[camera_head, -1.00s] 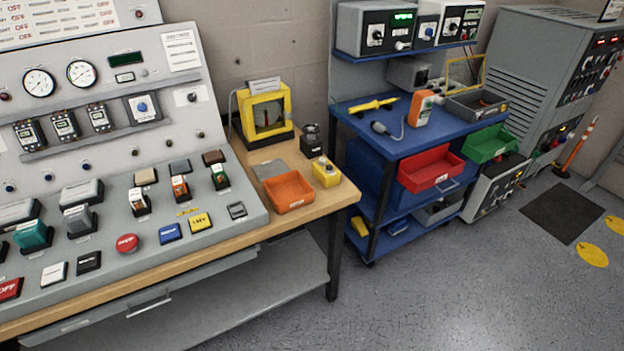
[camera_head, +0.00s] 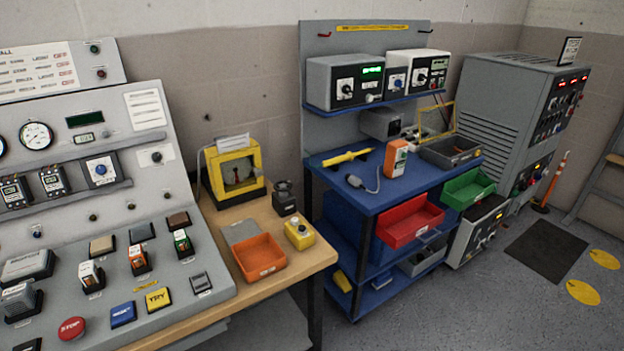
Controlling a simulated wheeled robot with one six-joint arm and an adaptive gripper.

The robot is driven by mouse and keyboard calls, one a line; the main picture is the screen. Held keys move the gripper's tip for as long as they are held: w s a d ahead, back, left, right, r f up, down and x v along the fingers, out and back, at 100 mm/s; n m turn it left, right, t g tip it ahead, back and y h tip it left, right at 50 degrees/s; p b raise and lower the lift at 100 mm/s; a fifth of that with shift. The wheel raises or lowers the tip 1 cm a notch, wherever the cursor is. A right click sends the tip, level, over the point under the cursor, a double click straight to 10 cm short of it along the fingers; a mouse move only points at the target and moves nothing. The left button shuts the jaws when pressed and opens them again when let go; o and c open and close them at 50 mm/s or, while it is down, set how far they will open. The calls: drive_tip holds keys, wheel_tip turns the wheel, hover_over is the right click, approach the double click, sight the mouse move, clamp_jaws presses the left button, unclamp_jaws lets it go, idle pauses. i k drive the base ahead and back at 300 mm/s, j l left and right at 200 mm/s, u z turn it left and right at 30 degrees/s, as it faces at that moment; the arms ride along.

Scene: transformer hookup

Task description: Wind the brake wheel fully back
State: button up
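I cannot make out a brake wheel for certain in this view. Small round knobs show on the sloped grey control console (camera_head: 182,262) at the left and on the instrument boxes, but none is clearly a wheel. A yellow-framed box (camera_head: 235,174) with a dark window and something reddish inside stands at the back of the wooden bench. A small dark device (camera_head: 285,198) and a yellow box with a round top (camera_head: 299,234) stand to its right. My gripper is not in view.
An orange bin (camera_head: 260,257) sits on the wooden bench. A blue cart (camera_head: 352,196) carries instruments, a yellow tool and red (camera_head: 409,221) and green bins. A grey cabinet (camera_head: 505,115) stands at the right.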

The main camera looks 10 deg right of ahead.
sight(283, 187)
drive_tip(key=i+j+z, duration=0.1)
drive_tip(key=z, duration=0.3)
drive_tip(key=i+j+z, duration=0.2)
drive_tip(key=z, duration=0.15)
drive_tip(key=i, duration=0.1)
